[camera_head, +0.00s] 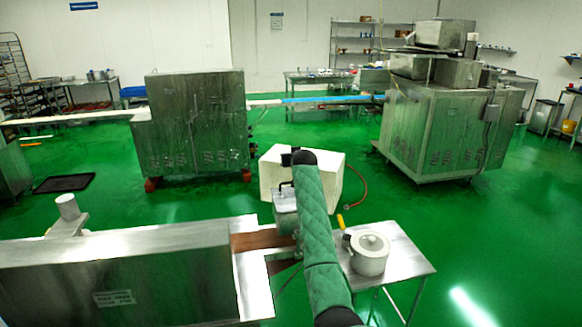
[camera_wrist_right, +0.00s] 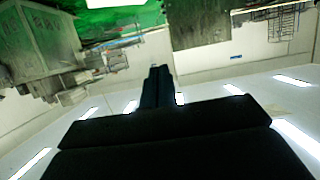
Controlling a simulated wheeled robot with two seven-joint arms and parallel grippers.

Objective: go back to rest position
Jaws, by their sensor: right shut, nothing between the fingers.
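My right arm, in a green quilted sleeve, reaches up through the middle of the head view. Its black wrist end (camera_head: 292,157) stands in front of a white box-shaped thing (camera_head: 325,180). My right gripper (camera_wrist_right: 157,70) shows in the right wrist view as two dark fingers lying together, with nothing between them. The wrist view looks upside down, with ceiling lights low and green floor at the top. My left gripper is not in view.
A steel machine (camera_head: 110,275) fills the lower left, with a brown belt (camera_head: 262,240) beside my arm. A small steel table (camera_head: 405,262) at right carries a lidded pot (camera_head: 369,255). Larger machines stand behind at left (camera_head: 195,125) and right (camera_head: 445,130). Green floor is free at right.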

